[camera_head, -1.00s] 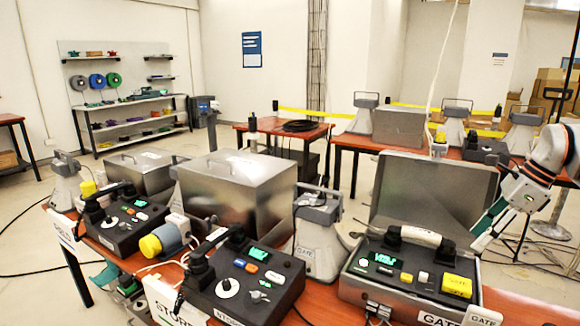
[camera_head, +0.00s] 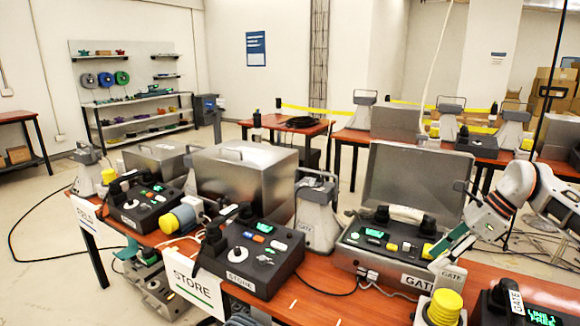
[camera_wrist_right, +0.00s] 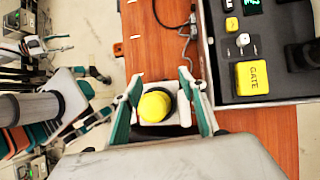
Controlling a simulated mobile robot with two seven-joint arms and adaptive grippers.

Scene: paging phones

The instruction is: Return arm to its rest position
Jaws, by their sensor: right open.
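My right gripper (camera_head: 447,258) comes in from the right, over the table's front right part, beside the grey GATE case (camera_head: 372,262). In the right wrist view its two teal fingers (camera_wrist_right: 161,82) are spread open and empty. A yellow-topped white unit (camera_head: 446,304) stands below the gripper; in the wrist view its round yellow top (camera_wrist_right: 155,105) shows between the fingers. Contact cannot be told. My left gripper is not visible.
The red table (camera_head: 318,305) holds a STORE phone box (camera_head: 250,255), another phone box (camera_head: 145,205), metal cases and grey horn-shaped units (camera_head: 316,215). A dark phone (camera_head: 515,305) stands at the front right. Open floor lies at the left.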

